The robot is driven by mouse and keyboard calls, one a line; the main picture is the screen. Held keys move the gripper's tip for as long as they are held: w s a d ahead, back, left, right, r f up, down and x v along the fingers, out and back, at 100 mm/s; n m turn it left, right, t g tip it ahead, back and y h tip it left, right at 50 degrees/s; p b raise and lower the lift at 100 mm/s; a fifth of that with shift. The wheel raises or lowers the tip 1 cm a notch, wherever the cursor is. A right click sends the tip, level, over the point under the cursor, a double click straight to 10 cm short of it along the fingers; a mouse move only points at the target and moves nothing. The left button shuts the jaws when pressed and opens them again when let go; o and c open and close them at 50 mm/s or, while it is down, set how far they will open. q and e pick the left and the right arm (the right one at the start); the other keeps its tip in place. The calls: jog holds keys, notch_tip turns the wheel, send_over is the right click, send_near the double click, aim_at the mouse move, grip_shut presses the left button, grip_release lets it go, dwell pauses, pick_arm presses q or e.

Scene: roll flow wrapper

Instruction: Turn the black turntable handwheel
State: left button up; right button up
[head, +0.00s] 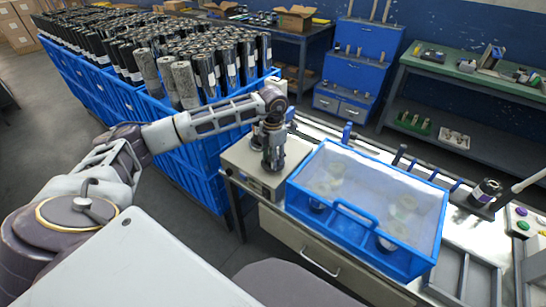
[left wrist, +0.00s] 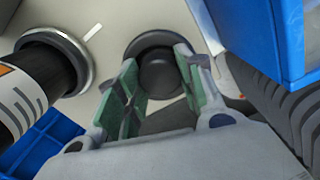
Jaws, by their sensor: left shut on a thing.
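The black handwheel (left wrist: 157,72) shows in the left wrist view as a round dark knob on a pale surface. My left gripper (left wrist: 158,84) has its two green-padded fingers on either side of the knob and is shut on it. In the head view my left gripper (head: 272,160) points down onto the top of a beige box-shaped unit (head: 240,165) at the near left end of the bench. There the gripper hides the handwheel. My right gripper is in neither view.
A blue bin (head: 300,200) with a clouded interior stands just right of the gripper. Blue crates (head: 185,155) full of dark rolls stand to the left. In the left wrist view a dark cylinder (left wrist: 45,75) with a metal ring is close by on the left.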

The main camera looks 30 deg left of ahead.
pick_arm(q)
jog(key=o, duration=1)
jog(key=shift+r, duration=0.15)
jog(key=shift+r, duration=5.8)
